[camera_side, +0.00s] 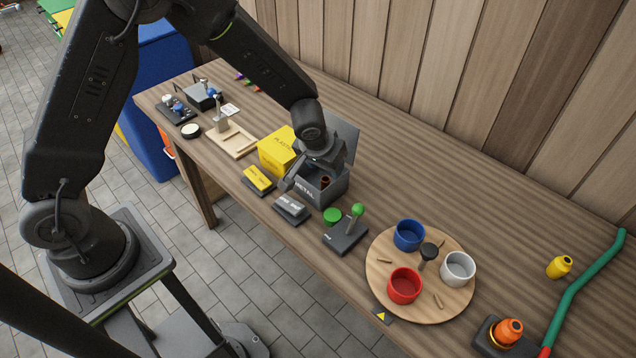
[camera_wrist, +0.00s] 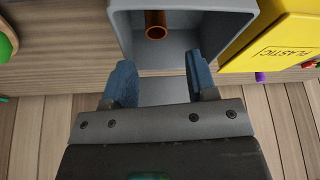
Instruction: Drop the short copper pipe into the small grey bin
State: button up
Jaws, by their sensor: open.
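The short copper pipe (camera_wrist: 156,25) is inside the small grey bin (camera_wrist: 183,67), standing near its wall with its open end facing the wrist camera. In the side view the copper pipe (camera_side: 325,181) shows as a small brown ring in the grey bin (camera_side: 331,193), which is marked METAL. My gripper (camera_wrist: 158,82) is open and empty over the bin's edge, its two blue fingertips apart from the pipe. In the side view my gripper (camera_side: 307,172) partly covers the bin.
A yellow bin (camera_side: 278,150) marked PLASTIC stands beside the grey bin, and a raised grey lid (camera_side: 343,139) is behind. A joystick box (camera_side: 346,236) and a round wooden board (camera_side: 381,283) with coloured cups are to the right.

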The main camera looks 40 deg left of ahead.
jog(key=v, duration=1.4)
jog(key=shift+s+f, duration=0.1)
jog(key=s+a+r+m, duration=0.1)
jog(key=s+a+r, duration=0.2)
jog(key=s, duration=0.7)
jog(key=s+a+r+m+t+h, duration=0.1)
jog(key=s+a+r, duration=0.2)
jog(key=s+r, duration=0.5)
jog(key=shift+s+m, duration=0.4)
jog(key=shift+s, duration=0.6)
